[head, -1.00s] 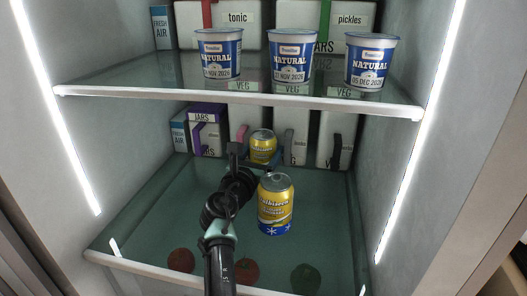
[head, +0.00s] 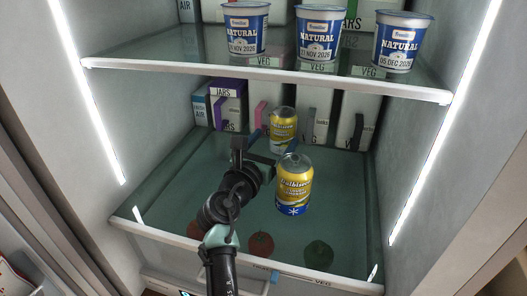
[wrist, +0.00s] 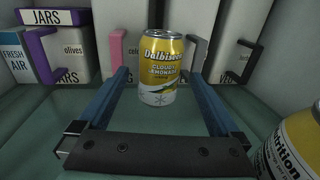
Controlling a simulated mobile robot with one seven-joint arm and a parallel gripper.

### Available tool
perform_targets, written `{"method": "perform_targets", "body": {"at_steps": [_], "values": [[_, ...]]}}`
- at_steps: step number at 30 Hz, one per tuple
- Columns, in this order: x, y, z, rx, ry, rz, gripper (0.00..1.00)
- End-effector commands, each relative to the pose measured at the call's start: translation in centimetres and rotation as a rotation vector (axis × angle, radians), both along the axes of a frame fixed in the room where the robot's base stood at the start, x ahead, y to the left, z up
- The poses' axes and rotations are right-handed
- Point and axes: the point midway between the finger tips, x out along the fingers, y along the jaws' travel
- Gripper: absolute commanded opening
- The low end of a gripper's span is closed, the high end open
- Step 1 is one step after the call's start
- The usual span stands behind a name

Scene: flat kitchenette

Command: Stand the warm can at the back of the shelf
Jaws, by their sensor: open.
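Two yellow cans stand upright on the lower glass shelf. The back can (head: 283,130) has a white band with a pale grey snowflake at its foot in the wrist view (wrist: 160,72), so it looks like the warm one. The front can (head: 295,186) has a blue band with a white snowflake. My gripper (head: 273,141) is open, its blue fingers pointing at the back can. In the wrist view the fingers (wrist: 160,78) lie left and right of that can with gaps; I cannot tell how deep it sits between them. The front can is partly seen right of my gripper (wrist: 297,143).
Boxes line the back wall, among them a JARS box (head: 227,106) and pale boxes with handles (head: 359,122), close behind the back can. The upper shelf (head: 260,77) with yogurt cups (head: 319,37) hangs above. The lower shelf's left half is clear.

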Motion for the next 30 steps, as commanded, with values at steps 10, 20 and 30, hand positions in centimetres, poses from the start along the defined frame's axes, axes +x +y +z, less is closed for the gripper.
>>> {"method": "perform_targets", "body": {"at_steps": [10,20,30], "values": [[-4.3,1.6,-0.1,0.000,0.000,-0.001,1.00],[-5.1,1.9,0.0,-0.001,0.000,0.000,1.00],[-5.0,1.8,0.0,-0.001,0.000,0.000,1.00]]}}
